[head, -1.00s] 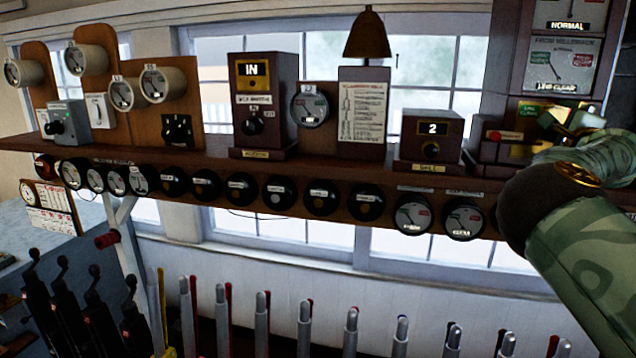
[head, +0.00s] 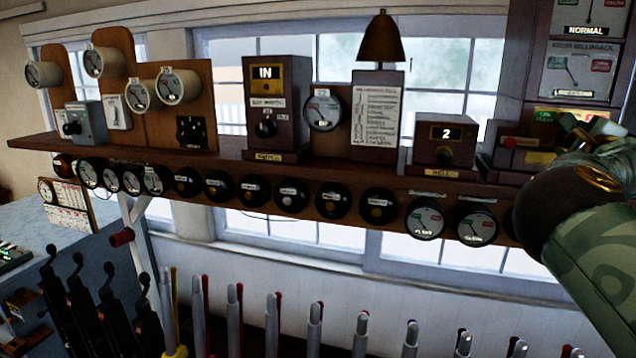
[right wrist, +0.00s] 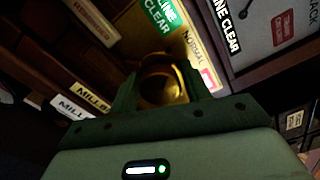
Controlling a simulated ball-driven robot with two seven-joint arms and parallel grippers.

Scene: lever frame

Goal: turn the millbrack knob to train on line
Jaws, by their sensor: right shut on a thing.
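The millbrack knob (right wrist: 161,84) is a round brass knob in the right wrist view, between the two green fingers. My right gripper (head: 592,128) is shut on it, at the foot of the tall dark cabinet (head: 530,65) at the right of the head view. Around the knob are a green "LINE CLEAR" label (right wrist: 160,16), a "NORMAL" label (right wrist: 193,48) and a partly hidden red-edged label (right wrist: 209,78). The knob's pointer direction cannot be made out. My left gripper is not in view.
A red button (head: 510,142) sits left of my right gripper. Dials line the shelf front. Several levers (head: 313,325) stand below.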

